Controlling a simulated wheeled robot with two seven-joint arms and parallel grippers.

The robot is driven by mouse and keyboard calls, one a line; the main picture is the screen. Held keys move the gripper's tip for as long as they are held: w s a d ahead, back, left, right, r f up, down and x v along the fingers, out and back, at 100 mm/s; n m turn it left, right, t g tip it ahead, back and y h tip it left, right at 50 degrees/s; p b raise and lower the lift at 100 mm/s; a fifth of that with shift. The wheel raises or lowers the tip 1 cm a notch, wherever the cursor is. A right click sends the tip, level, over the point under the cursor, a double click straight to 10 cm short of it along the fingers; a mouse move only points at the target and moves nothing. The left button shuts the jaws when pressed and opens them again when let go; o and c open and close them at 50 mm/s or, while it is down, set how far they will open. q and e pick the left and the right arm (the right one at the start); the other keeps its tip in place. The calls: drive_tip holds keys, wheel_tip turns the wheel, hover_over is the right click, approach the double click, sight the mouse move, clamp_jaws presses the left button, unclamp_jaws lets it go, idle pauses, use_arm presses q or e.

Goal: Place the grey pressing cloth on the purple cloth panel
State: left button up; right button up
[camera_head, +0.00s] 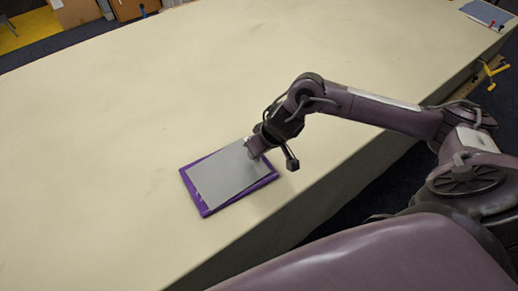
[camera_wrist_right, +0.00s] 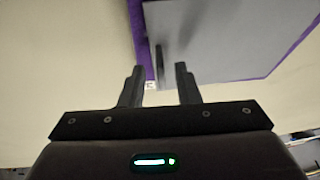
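The grey pressing cloth (camera_head: 224,175) lies flat over the purple cloth panel (camera_head: 208,211), slightly turned against it, with purple showing along the panel's edges. In the right wrist view the grey cloth (camera_wrist_right: 215,40) and a purple strip of the panel (camera_wrist_right: 137,28) lie just beyond the fingertips. My right gripper (camera_head: 254,150) is at the cloth's upper right corner. In the right wrist view the gripper's two fingers (camera_wrist_right: 159,72) are apart, with nothing seen clamped between them. Whether the fingertips touch the cloth cannot be told. My left gripper is out of view.
The long cream cloth table (camera_head: 130,110) is clear around the panel, and its near edge runs close below it. A blue-grey board with small items (camera_head: 485,12) is at the far right end. Boxes (camera_head: 78,10) stand beyond the far edge.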

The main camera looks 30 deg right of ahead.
drive_tip(key=v, duration=1.2)
drive_tip(key=shift+p, duration=0.45)
drive_tip(key=shift+w, duration=0.1)
